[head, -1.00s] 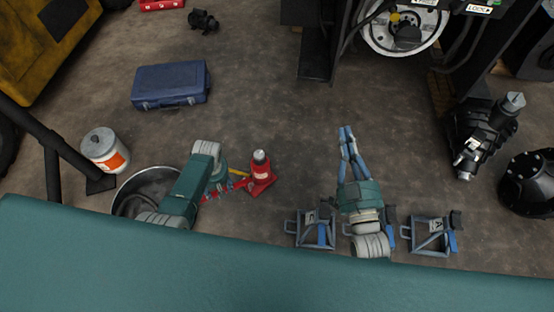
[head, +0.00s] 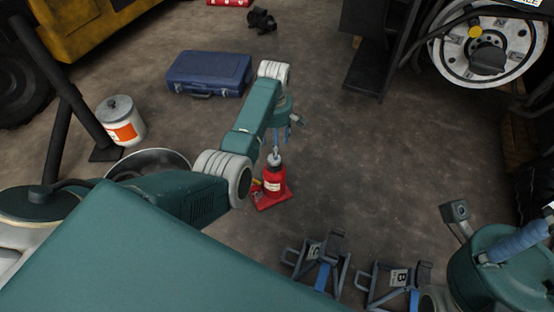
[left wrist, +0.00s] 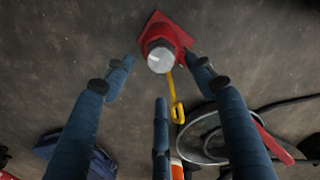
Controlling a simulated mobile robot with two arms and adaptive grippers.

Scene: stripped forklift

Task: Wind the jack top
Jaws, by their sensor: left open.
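The red bottle jack (head: 274,183) stands upright on the floor, its pale round top (left wrist: 160,60) facing up in the left wrist view. My left gripper (head: 284,135) is over the jack, fingers pointing down. In the left wrist view my left gripper (left wrist: 162,78) is open, its blue fingers spread around the jack top from the sides and below. I see no clear contact with the top. My right gripper (head: 520,242) is at the right edge in the head view; only part of its blue fingers shows, and its opening cannot be judged.
A yellow piece (left wrist: 177,105) lies beside the jack. Grey-blue jack stands (head: 320,262) stand at the front right. A blue case (head: 208,75), a white bucket (head: 121,122) and a round pan (head: 150,158) are to the left. The floor right of the jack is clear.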

